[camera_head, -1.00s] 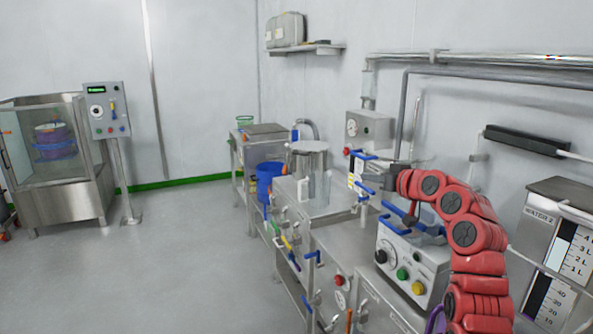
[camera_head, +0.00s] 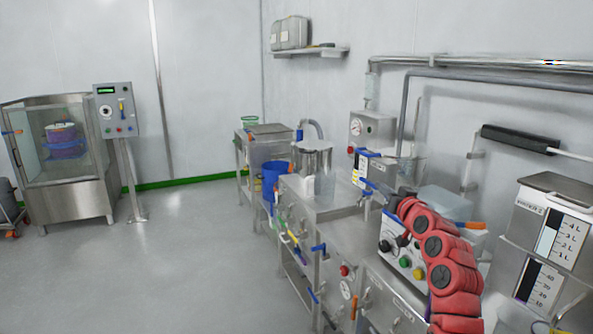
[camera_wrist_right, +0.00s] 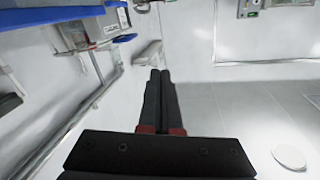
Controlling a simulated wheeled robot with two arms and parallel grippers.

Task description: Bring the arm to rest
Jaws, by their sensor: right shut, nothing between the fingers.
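My right arm (camera_head: 440,255) is red and comes up from the lower right in the head view, in front of the equipment bench. Its gripper (camera_head: 398,197) is small and partly hidden at the far end of the arm, near a control box and blue handles. In the right wrist view the two black fingers of the right gripper (camera_wrist_right: 160,76) lie together, shut, with nothing between them. The floor and pale wall show behind them. My left gripper is in neither view.
A control box (camera_head: 408,262) with coloured buttons stands beside the arm. A steel hopper with level scales (camera_head: 560,225) is at the right. A steel pot (camera_head: 313,165) and a blue bucket (camera_head: 270,178) are farther back. The floor (camera_head: 170,270) at left is clear.

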